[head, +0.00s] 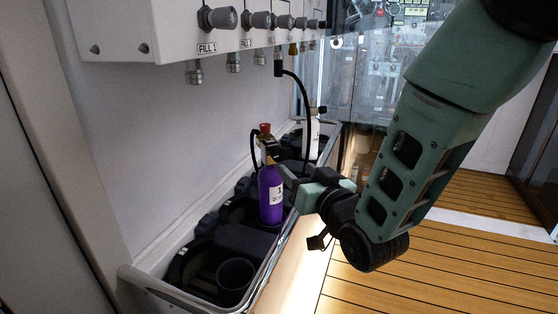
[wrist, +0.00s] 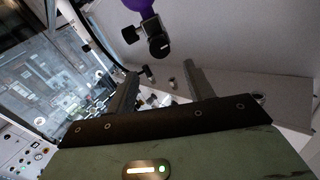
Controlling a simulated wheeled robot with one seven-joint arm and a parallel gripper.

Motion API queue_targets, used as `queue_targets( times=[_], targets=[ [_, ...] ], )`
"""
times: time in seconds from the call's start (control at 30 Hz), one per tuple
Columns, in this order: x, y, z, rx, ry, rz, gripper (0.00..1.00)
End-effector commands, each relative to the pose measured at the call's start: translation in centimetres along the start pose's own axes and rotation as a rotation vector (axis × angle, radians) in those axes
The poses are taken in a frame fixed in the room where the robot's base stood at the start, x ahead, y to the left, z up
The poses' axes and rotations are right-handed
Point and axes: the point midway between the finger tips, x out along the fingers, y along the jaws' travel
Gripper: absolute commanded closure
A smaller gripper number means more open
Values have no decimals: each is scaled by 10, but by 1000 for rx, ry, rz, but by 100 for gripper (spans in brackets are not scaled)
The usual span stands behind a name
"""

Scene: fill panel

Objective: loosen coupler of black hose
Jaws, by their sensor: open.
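In the head view a black hose (head: 304,97) hangs from a dark coupler (head: 278,68) under the fill panel (head: 170,25) and curves down behind the purple bottle (head: 271,198). The bottle stands upright in the rack with a red-topped valve (head: 265,129). Its lower hose end is hard to make out. My gripper (head: 287,180) is just right of the bottle, low beneath the panel. In the wrist view my gripper (wrist: 160,82) is open, with nothing between its fingers. The bottle (wrist: 137,4) and its black valve fitting (wrist: 153,33) are beyond the fingertips, at the top.
Several knobs (head: 218,18) line the panel front, with bare metal fittings (head: 194,72) below. A white bottle (head: 313,137) stands behind the purple one. The rack has a metal rail (head: 266,266) and an empty dark cup (head: 235,275). The plank floor at right is clear.

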Motion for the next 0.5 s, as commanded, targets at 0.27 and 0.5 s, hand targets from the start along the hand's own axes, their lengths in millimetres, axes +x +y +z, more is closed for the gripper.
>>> queue_targets(
  times=[0.27,0.5],
  targets=[
    [58,0,2,-1,1,-1,47],
    [92,0,1,0,0,-1,47]
  ],
)
